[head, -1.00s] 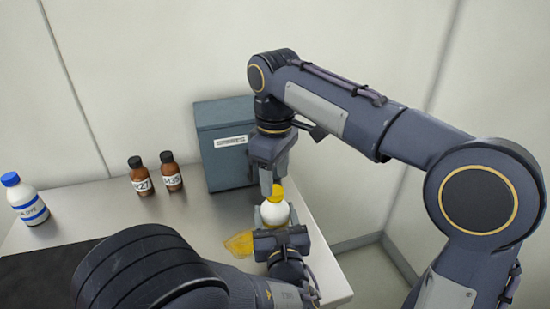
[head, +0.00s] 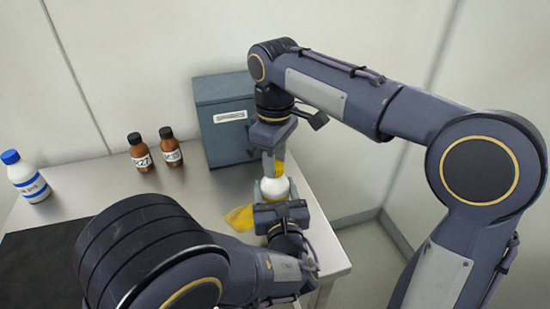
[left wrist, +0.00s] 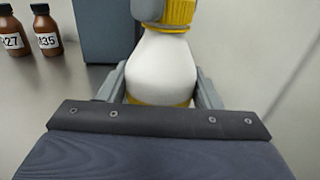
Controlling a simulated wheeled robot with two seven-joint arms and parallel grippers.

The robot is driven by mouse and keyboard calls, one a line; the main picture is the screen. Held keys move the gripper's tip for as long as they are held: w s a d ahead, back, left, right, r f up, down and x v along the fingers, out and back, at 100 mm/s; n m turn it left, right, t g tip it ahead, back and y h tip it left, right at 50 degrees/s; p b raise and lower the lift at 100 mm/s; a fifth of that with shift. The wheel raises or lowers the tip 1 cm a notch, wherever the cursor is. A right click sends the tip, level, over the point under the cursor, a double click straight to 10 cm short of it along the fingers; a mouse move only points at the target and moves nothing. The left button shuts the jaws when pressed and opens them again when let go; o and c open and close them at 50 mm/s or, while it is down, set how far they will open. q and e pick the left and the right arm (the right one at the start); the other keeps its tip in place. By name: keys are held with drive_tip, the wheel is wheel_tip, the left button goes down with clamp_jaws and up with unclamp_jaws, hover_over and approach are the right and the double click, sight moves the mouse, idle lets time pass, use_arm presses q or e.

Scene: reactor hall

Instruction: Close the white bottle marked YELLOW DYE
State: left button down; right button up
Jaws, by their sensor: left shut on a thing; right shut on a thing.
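The white bottle (head: 276,188) stands upright near the table's right end, with a yellow band low on its body in the left wrist view (left wrist: 160,75). Its label text is not readable. My left gripper (head: 279,197) is shut around the bottle's body; its fingers show on both sides in the left wrist view. A yellow cap (head: 280,168) is at the bottle's mouth, also seen in the left wrist view (left wrist: 178,14). My right gripper (head: 274,163) points down from above and is shut on the cap, partly hiding it. I cannot tell how tightly the cap sits.
A yellow spill (head: 238,218) lies left of the bottle. A grey-blue box (head: 226,145) stands behind it. Two brown bottles (head: 139,152) (head: 170,147) and a blue-capped white bottle (head: 27,180) stand further left. A black mat (head: 45,258) lies at the front left.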

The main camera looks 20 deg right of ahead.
sight(277, 200)
drive_tip(key=o, duration=1.2)
drive_tip(key=shift+c, duration=0.2)
wheel_tip(277, 200, up, 12)
use_arm(q)
drive_tip(key=shift+c, duration=1.8)
unclamp_jaws()
drive_tip(key=shift+s+a, duration=0.25)
drive_tip(key=shift+s, duration=1.7)
drive_tip(key=shift+s+a, duration=0.2)
drive_tip(key=shift+s, duration=1.75)
use_arm(e)
drive_tip(key=shift+f, duration=0.15)
